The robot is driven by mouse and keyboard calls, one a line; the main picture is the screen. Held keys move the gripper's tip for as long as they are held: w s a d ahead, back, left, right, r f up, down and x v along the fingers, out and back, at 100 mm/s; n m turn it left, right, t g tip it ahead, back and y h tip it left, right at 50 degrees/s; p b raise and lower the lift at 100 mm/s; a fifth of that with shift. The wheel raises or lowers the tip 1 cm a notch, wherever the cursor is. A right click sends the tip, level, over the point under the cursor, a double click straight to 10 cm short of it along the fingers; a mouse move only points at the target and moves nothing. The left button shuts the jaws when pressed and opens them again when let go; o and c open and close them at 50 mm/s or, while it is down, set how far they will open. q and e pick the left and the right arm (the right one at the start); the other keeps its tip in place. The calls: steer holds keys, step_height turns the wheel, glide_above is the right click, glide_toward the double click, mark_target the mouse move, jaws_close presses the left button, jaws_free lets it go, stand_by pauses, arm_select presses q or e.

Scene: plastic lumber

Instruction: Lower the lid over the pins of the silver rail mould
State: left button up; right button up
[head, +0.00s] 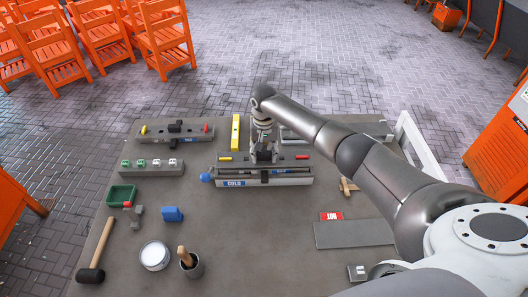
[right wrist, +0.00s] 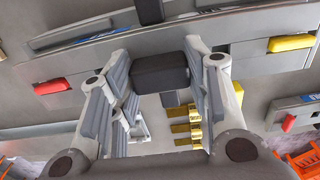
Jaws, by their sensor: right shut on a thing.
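The silver rail mould (head: 290,181) lies near the middle of the table, with a blue COLD label on its front and a blue knob at its left end. The grey lid (head: 284,160) lies along its back side in the head view, with a yellow grip at left and a red grip at right. My right gripper (head: 264,152) is shut on the lid's black handle (right wrist: 160,72), between its fingers in the right wrist view. The pins are not clearly visible, and I cannot tell whether the lid touches the mould. My left gripper is not in view.
A similar mould (head: 195,137) stands back left, with a block of green and white pieces (head: 152,169) before it. A yellow bar (head: 235,131) stands behind. A mallet (head: 98,250), green tray (head: 122,194), cups and a grey plate marked HOT (head: 354,234) lie in front.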

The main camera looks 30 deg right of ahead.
steer(key=shift+f, duration=0.65)
stand_by(0.4)
steer(key=o, duration=1.5)
steer(key=shift+o, duration=0.6)
steer(key=o, duration=0.3)
step_height(320, 180, up, 3)
steer(key=shift+f+p, duration=0.1)
steer(key=shift+p, duration=1.05)
steer(key=shift+r, duration=2.15)
